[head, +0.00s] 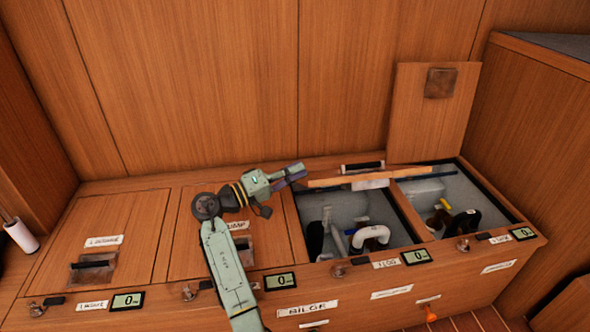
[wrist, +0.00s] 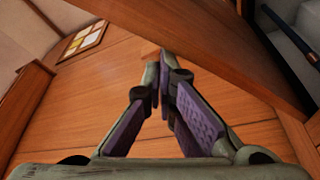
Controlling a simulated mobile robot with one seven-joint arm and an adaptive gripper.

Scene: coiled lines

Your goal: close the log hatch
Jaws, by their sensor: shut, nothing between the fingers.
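The log hatch lid (head: 350,181) is raised over the third compartment, whose front label (head: 386,263) appears to read LOG. In the head view the lid is seen nearly edge-on, as a thin wooden strip, with a dark handle (head: 362,166) just behind it. The open bay (head: 318,205) below shows a white bent pipe (head: 371,236) and dark hoses. My gripper (head: 300,174) is shut and empty, by the lid's left end. In the wrist view my gripper (wrist: 163,62) has its purple-padded fingers together near a wooden panel (wrist: 215,45); contact cannot be told.
The fourth bay (head: 430,190) is open too, its lid (head: 422,120) standing against the back wall. Two hatches at left are closed, the far-left lid (head: 125,215) and the pump lid (head: 185,240). Latches and small displays (head: 415,257) line the front edge.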

